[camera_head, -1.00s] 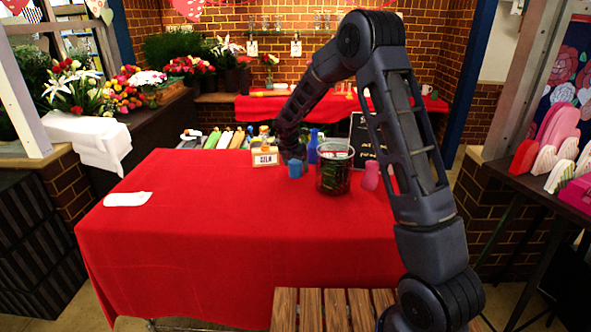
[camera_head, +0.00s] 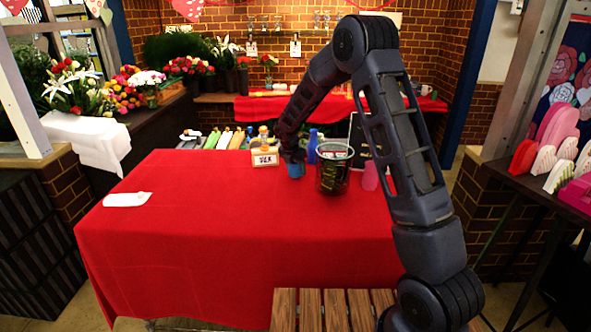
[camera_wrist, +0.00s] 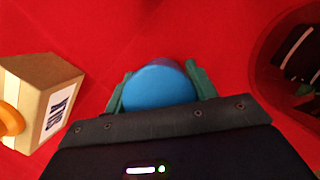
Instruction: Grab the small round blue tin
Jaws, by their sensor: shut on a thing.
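The small round blue tin (camera_head: 295,170) stands on the red-covered table, between a labelled box and a dark glass-like bucket. My gripper (camera_head: 293,160) reaches down onto it from above. In the wrist view the tin's round blue top (camera_wrist: 159,88) sits between my two greenish fingers, one on each side, and my gripper (camera_wrist: 158,90) is shut on it. The tin's lower part is hidden in the wrist view. I cannot tell whether it is lifted off the cloth.
The box (camera_head: 265,158) stands just left of the tin, with an orange-topped bottle by it. The bucket (camera_head: 333,172) is close on the right, a blue bottle (camera_head: 312,147) behind, and a pink cup (camera_head: 370,176) farther right.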

